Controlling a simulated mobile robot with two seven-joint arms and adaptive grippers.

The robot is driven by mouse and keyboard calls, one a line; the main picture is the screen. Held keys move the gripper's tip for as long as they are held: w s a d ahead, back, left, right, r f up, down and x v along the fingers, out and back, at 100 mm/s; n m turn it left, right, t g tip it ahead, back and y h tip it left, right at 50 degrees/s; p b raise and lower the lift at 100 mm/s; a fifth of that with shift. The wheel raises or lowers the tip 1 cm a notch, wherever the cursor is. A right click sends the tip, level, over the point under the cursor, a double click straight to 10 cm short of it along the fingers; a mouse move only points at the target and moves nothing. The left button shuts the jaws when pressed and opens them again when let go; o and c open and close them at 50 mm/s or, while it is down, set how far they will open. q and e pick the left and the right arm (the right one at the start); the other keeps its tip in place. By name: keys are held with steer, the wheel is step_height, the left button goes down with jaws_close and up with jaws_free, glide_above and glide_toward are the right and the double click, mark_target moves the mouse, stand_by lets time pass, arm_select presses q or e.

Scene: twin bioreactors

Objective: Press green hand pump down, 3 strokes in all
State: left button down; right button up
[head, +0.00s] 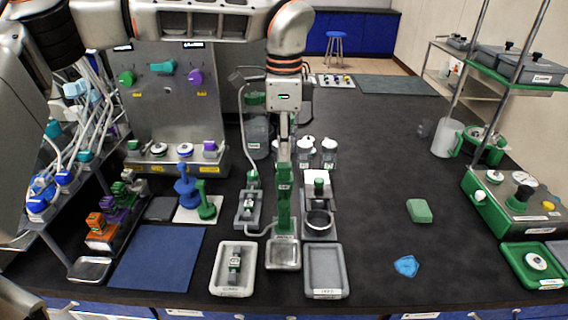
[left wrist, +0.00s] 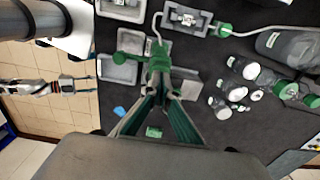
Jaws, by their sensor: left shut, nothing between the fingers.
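The green hand pump (head: 284,205) stands upright in the middle of the bench, behind a small grey tray (head: 283,254). My left gripper (head: 284,150) is shut and empty, pointing down right above the pump's top. In the left wrist view, the green pump (left wrist: 157,60) shows just beyond my left fingertips (left wrist: 160,85). The fingers overlap its top in both views, so I cannot tell whether they touch it. An arm with a gripper (left wrist: 80,84), apparently my right, shows at the left of the left wrist view, away from the pump; its jaw state is unclear.
Clear bottles (head: 318,152) stand behind the pump. Grey trays (head: 325,270) and a white tray (head: 232,268) flank it in front. A blue mat (head: 157,257) and a blue and green fixture (head: 195,195) lie left. A green block (head: 419,210) sits right on mostly clear bench.

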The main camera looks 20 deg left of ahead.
mark_target(284, 163)
arm_select(q)
steer(key=shift+f+b, duration=1)
steer(key=shift+f, duration=0.65)
steer(key=shift+r, duration=0.1)
steer(key=shift+r+p, duration=1.3)
steer(key=shift+r, duration=0.7)
steer(key=shift+f, duration=0.15)
